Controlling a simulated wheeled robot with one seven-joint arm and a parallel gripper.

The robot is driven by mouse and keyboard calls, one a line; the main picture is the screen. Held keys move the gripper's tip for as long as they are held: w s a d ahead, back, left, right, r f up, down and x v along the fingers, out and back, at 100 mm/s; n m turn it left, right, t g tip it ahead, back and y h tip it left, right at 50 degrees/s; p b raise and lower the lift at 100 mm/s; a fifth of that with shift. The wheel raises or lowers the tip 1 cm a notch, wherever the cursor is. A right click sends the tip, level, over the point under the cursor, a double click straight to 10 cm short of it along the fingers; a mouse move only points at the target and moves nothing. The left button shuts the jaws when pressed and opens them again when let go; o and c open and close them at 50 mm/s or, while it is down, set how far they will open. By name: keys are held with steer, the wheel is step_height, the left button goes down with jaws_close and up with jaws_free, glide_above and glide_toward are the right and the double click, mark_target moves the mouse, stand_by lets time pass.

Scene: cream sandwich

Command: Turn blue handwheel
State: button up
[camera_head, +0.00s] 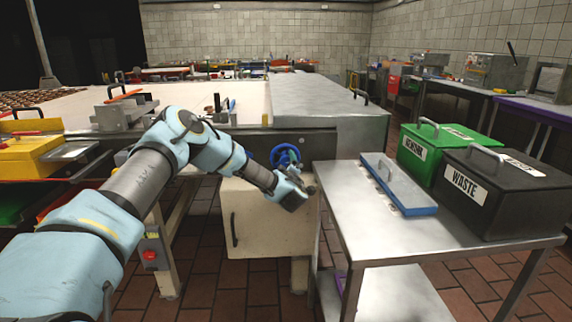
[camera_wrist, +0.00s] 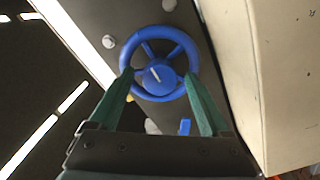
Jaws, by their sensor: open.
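The blue handwheel (camera_head: 285,155) is mounted on the dark side panel of the conveyor table, just above the cream cabinet. In the wrist view the handwheel (camera_wrist: 159,63) faces me, with a round rim, spokes and a hub bearing a white mark. My gripper (camera_head: 303,186) is just below and to the right of the wheel in the head view. In the wrist view my gripper (camera_wrist: 158,76) has its two green fingers apart, one at the left and one at the right of the wheel's lower rim. I cannot tell whether they touch it.
The cream cabinet (camera_head: 265,222) stands below the wheel. A metal table (camera_head: 440,235) at the right carries a black WASTE bin (camera_head: 490,205), a green bin (camera_head: 425,165) and a blue-edged lid (camera_head: 398,185). A small blue part (camera_wrist: 184,127) lies below the wheel in the wrist view.

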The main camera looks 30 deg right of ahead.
jaws_close()
stand_by(0.5)
steer(key=shift+m, duration=0.3)
steer(key=m+b, duration=0.1)
steer(key=m, duration=0.3)
steer(key=shift+m+b, duration=0.35)
steer(key=shift+m, duration=0.05)
steer(key=m+b, duration=0.1)
steer(key=m, duration=0.4)
steer(key=shift+b, duration=0.4)
steer(key=m+b, duration=0.1)
steer(key=m, duration=0.4)
steer(key=m+b, duration=0.1)
steer(key=m, duration=0.3)
steer(key=shift+m, duration=0.3)
steer(key=m, duration=0.5)
steer(key=shift+f+b, duration=0.1)
steer(key=shift+b, duration=0.25)
steer(key=shift+m, duration=2.3)
